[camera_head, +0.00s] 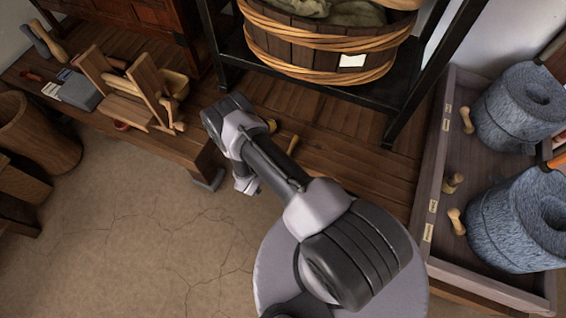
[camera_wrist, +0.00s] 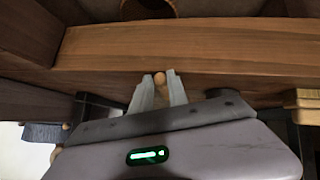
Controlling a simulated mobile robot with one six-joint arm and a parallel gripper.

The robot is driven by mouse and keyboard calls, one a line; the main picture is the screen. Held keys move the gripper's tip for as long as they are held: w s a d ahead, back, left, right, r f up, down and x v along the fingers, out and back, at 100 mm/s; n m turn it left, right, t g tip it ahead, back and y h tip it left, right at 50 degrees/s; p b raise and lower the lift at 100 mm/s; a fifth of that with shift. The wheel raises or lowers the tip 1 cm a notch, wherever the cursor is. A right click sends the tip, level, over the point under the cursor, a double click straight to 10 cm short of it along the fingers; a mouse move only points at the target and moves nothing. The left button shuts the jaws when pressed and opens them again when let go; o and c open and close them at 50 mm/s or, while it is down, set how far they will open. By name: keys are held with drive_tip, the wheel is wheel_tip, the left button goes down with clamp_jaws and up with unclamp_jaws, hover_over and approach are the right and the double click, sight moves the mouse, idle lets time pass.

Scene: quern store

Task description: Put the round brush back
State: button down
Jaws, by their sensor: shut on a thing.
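My gripper (camera_wrist: 160,84) is shut on a small wooden handle (camera_wrist: 160,77) in the wrist view. Only the handle's rounded, light brown end shows between the fingertips. The rest is hidden, so I cannot tell if it is the round brush.
Two grey stone querns (camera_head: 520,105) and wooden handles (camera_head: 467,121) share the tray. A wooden tub (camera_head: 318,42) stands on a black metal rack (camera_head: 398,92). A low bench (camera_head: 190,150) at the left bears a wooden stand (camera_head: 140,88) and a grey block (camera_head: 80,91). The floor (camera_head: 130,230) is clear at lower left.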

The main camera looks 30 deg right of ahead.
drive_tip(key=shift+f, duration=0.1)
drive_tip(key=c, duration=1.3)
unclamp_jaws()
